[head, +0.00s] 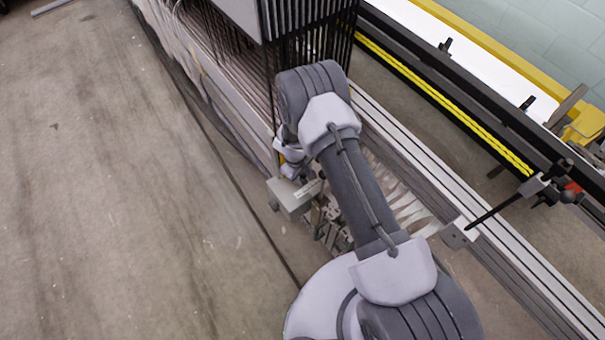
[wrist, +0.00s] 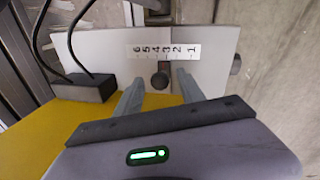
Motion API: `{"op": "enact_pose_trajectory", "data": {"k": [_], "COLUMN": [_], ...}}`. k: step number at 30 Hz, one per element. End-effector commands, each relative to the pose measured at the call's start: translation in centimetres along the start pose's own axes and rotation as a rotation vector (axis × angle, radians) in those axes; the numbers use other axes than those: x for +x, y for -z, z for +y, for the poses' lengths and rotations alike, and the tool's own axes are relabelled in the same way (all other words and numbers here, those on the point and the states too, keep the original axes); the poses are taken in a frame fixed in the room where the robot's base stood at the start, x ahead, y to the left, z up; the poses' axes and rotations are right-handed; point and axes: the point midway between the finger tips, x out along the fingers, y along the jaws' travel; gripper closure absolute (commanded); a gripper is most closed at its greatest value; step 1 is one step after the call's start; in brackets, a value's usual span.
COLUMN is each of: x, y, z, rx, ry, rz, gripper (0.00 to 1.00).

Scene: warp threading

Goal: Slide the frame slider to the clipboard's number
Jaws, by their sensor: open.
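In the wrist view a pale metal plate (wrist: 105,52) carries a white number strip (wrist: 166,53) marked 1 to 6, with 6 at the left and 1 at the right. A dark round slider knob (wrist: 160,80) stands just below the strip, roughly under the 4; the exact reading is hard to tell at this angle. My gripper (wrist: 159,77) is open, its two grey fingers apart, one on each side of the knob. I cannot tell whether either finger touches it. In the head view my arm largely hides the gripper and slider. No clipboard shows in either view.
A second dark knob (wrist: 236,63) sits at the plate's right end. A black block (wrist: 85,88) with two cables lies at the left, by a yellow surface (wrist: 35,130). The head view shows a grey box (head: 290,196), metal rails (head: 420,175) and open floor (head: 110,200) at left.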

Motion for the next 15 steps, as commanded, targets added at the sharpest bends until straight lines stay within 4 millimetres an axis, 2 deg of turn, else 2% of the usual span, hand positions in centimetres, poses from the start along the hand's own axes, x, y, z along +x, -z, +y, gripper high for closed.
{"op": "enact_pose_trajectory", "data": {"k": [5, 8, 12, 13, 15], "x": [-0.03, -0.04, -0.04, -0.05, -0.05], "y": [0.01, 0.0, 0.01, 0.01, 0.01], "z": [0.01, 0.01, 0.01, 0.01, 0.01], "rx": [0.0, 0.0, 0.0, 0.0, 0.0], "ry": [0.0, 0.0, 0.0, 0.0, 0.0], "rz": [0.0, 0.0, 0.0, 0.0, 0.0], "gripper": [0.54, 0.69, 0.97, 1.0, 1.0]}}
